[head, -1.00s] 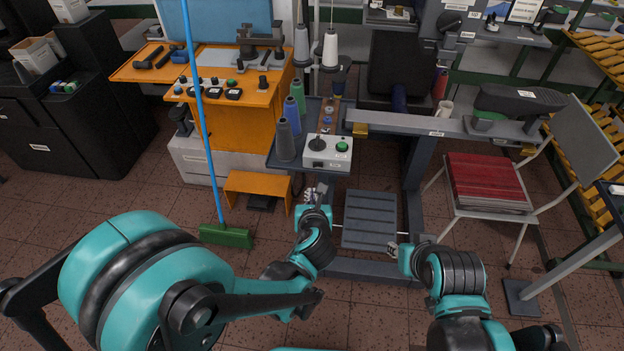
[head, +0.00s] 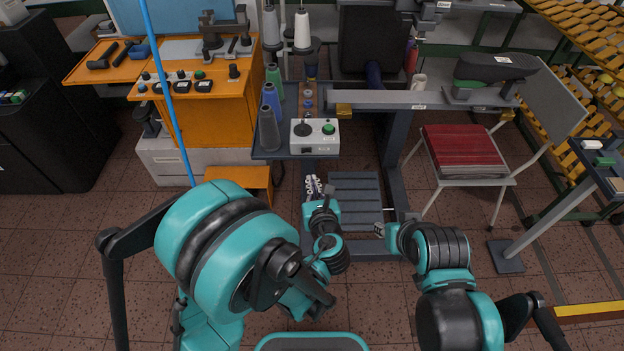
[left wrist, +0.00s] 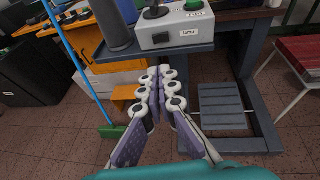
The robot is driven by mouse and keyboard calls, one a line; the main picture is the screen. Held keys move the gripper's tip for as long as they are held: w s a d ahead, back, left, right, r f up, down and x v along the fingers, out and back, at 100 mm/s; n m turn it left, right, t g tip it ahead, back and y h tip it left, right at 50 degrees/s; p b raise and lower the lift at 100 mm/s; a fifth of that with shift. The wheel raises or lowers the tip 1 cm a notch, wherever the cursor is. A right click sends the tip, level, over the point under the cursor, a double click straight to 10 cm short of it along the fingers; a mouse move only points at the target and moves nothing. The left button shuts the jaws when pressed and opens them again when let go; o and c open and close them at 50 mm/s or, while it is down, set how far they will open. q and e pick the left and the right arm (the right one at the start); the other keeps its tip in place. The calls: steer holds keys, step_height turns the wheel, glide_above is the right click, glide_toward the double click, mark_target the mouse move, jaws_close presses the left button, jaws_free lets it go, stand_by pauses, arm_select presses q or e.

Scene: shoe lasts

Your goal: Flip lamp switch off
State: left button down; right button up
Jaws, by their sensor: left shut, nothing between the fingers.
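The white control box (head: 315,137) stands on the front edge of a grey machine shelf, with a green button and a black knob on top. In the left wrist view, the box (left wrist: 165,30) has a small label (left wrist: 189,32) reading "lamp" and a dark switch (left wrist: 161,38) beside it on its front face. I cannot tell the switch's position. My left gripper (head: 313,186) is shut and empty, below and in front of the box, apart from it. Its fingers also show in the left wrist view (left wrist: 160,82). My right gripper (head: 379,229) is low at the right; its fingers are too small to read.
Thread cones (head: 270,112) stand left of the box. A grey slatted treadle (head: 354,190) lies below the shelf. A chair (head: 466,180) with red sheets on it stands at the right. A blue-handled broom (head: 165,90) leans at the left. Open tiled floor lies in front.

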arm_select(q)
steer(key=b, duration=0.2)
glide_toward(305, 153)
steer(key=d+f+x, duration=0.1)
steer(key=x, duration=0.4)
steer(key=shift+w+a+r, duration=0.3)
steer(key=shift+w+a, duration=0.35)
steer(key=shift+w, duration=0.05)
steer(key=shift+w, duration=0.1)
